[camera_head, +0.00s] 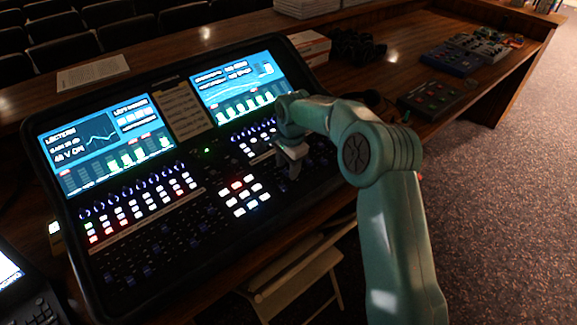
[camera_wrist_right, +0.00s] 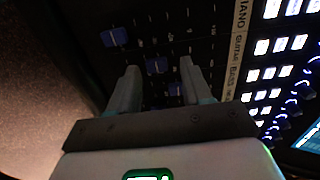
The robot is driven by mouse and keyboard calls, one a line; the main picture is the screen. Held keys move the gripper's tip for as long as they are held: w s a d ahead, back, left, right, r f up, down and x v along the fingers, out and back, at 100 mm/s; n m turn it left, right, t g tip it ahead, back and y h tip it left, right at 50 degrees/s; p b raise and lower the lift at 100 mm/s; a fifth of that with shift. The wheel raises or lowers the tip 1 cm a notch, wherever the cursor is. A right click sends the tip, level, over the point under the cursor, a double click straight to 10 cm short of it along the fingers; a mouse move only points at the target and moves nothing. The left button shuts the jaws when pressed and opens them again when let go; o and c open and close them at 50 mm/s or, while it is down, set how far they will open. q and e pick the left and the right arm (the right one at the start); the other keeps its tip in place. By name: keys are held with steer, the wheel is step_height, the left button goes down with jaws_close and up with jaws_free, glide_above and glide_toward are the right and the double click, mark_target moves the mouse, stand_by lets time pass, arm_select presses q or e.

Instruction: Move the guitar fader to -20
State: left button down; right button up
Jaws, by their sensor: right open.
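The mixing desk (camera_head: 205,230) stands in the middle of the head view, with lit screens along its back. In the right wrist view, a label strip (camera_wrist_right: 238,45) reads PIANO, GUITAR and BASS. A blue fader cap (camera_wrist_right: 157,65) lies between my finger tips and seems in line with the GUITAR label. My right gripper (camera_head: 293,168) is over the right-hand fader bank; in the wrist view its fingers (camera_wrist_right: 160,78) are open on either side of that cap. I cannot tell whether they touch it. My left gripper is not in view.
Another blue fader cap (camera_wrist_right: 113,37) sits on the piano side, and a partly hidden one (camera_wrist_right: 175,88) sits near the wrist housing. Lit buttons (camera_head: 241,194) are left of my gripper. A black pedal box (camera_head: 437,100) and dark cables (camera_head: 355,47) lie on the wooden table behind.

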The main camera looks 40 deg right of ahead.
step_height(320, 180, up, 16)
steer(key=s, duration=0.1)
steer(key=shift+s, duration=0.3)
steer(key=shift+r, duration=0.15)
stand_by(0.5)
